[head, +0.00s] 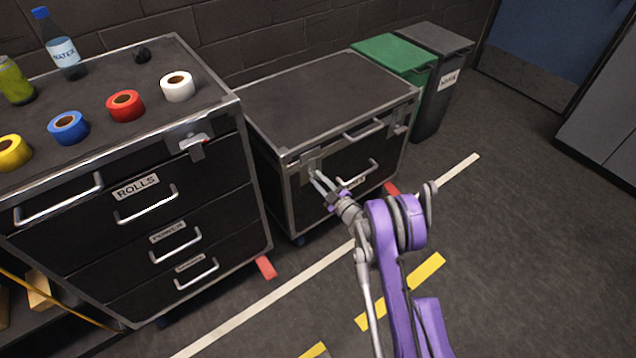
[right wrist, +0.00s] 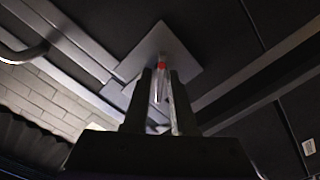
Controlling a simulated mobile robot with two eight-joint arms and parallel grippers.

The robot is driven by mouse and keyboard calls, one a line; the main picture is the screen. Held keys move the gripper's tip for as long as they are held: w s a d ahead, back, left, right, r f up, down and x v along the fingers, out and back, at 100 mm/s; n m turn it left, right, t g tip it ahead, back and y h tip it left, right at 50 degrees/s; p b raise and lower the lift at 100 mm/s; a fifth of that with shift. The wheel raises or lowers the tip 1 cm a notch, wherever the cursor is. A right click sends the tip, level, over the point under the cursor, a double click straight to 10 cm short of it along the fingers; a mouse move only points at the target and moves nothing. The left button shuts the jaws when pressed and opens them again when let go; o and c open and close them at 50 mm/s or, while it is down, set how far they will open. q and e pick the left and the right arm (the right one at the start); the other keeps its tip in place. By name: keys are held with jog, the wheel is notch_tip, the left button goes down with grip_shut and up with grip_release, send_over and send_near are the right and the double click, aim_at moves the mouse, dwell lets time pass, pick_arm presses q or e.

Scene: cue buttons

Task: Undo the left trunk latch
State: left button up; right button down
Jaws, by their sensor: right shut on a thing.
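The trunk (head: 330,85) is a black case with silver edges, standing on the floor with its lid down. Its left latch (head: 311,162) is a pale metal plate with a lever at the front left. In the right wrist view the latch plate (right wrist: 165,45) shows as a tilted square, with a narrow metal lever and a red mark below its middle. My right gripper (head: 321,184) reaches the latch from the front, its fingers (right wrist: 166,90) shut on the lever and partly hiding it. The right latch (head: 400,129) sits near the trunk's right front corner. My left gripper is not in view.
A green bin (head: 395,52) and a grey bin (head: 432,38) stand behind the trunk at right. Trunk handles (head: 358,174) stick out near my gripper. The floor at right is clear.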

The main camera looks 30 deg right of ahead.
jog(key=m, duration=0.3)
jog(key=shift+m+b, duration=0.35)
jog(key=shift+m, duration=0.05)
jog(key=m, duration=0.4)
jog(key=shift+m, duration=0.3)
jog(key=c, duration=1)
grip_release()
jog(key=shift+o, duration=0.2)
jog(key=s+p, duration=0.1)
jog(key=s, duration=0.9)
jog(key=shift+s+d, duration=0.4)
jog(key=shift+d, duration=0.05)
